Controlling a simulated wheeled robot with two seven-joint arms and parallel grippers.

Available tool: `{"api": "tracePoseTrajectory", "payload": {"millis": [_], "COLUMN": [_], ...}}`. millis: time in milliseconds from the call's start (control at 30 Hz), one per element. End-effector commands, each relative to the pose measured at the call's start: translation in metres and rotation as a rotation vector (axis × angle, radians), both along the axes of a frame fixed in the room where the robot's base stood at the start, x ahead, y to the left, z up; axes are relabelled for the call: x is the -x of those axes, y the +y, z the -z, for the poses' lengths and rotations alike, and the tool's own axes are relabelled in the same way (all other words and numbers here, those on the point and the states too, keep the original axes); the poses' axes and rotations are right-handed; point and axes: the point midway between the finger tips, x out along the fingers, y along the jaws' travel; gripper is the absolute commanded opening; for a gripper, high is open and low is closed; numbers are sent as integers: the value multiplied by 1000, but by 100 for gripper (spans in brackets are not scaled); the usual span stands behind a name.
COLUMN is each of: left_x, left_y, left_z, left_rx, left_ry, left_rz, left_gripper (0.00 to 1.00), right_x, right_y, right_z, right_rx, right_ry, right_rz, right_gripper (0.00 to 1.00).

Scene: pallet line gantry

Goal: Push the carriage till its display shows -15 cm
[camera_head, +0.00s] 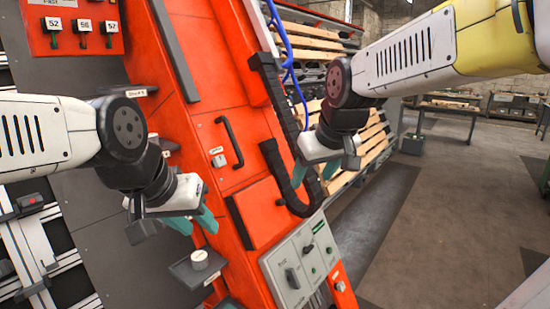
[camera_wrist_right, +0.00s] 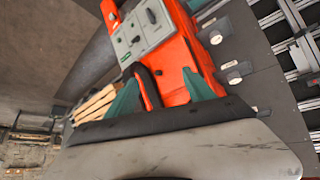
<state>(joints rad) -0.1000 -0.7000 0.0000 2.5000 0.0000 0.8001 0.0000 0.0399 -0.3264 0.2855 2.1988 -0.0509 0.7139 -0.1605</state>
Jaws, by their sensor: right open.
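A large tilted orange machine body (camera_head: 220,110) fills the middle of the head view. It carries a black bar handle (camera_head: 230,142) and a grey control panel (camera_head: 300,262) with knobs and small green strips. I cannot tell which part is the carriage, and no centimetre reading is legible. My left gripper (camera_head: 193,221), with teal fingers apart, is empty over the orange body's left edge, above the panel's left. My right gripper (camera_head: 319,170) is open and empty by the black cable chain (camera_head: 277,165). The right wrist view shows its teal fingers (camera_wrist_right: 162,92) spread before the orange body (camera_wrist_right: 175,60).
A red box with numbered switches (camera_head: 83,27) is at the upper left. A small dark shelf with a white round knob (camera_head: 199,259) is below my left gripper. Wooden pallets (camera_head: 368,145) stand behind my right gripper. Bare floor (camera_head: 450,200) lies to the right.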

Motion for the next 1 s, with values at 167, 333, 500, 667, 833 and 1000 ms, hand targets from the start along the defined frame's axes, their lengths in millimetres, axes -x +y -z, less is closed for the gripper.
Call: {"api": "tracePoseTrajectory", "payload": {"millis": [167, 333, 500, 667, 833, 1000], "left_x": [0, 0, 0, 0, 0, 0], "left_y": [0, 0, 0, 0, 0, 0], "left_z": [0, 0, 0, 0, 0, 0], "left_rx": [0, 0, 0, 0, 0, 0], "left_ry": [0, 0, 0, 0, 0, 0], "left_rz": [0, 0, 0, 0, 0, 0], "left_gripper": [36, 36, 36, 36, 36, 36], "right_x": [77, 116, 126, 126, 125, 125], "right_y": [-42, -56, -59, -59, -59, -59], "right_z": [18, 37, 42, 42, 42, 42], "right_rx": [-109, -196, -223, -222, -221, -220], "right_ry": [33, 65, 75, 75, 74, 74], "right_rz": [174, 257, 277, 277, 277, 276], "right_gripper": [62, 62, 62, 62, 62, 62]}}
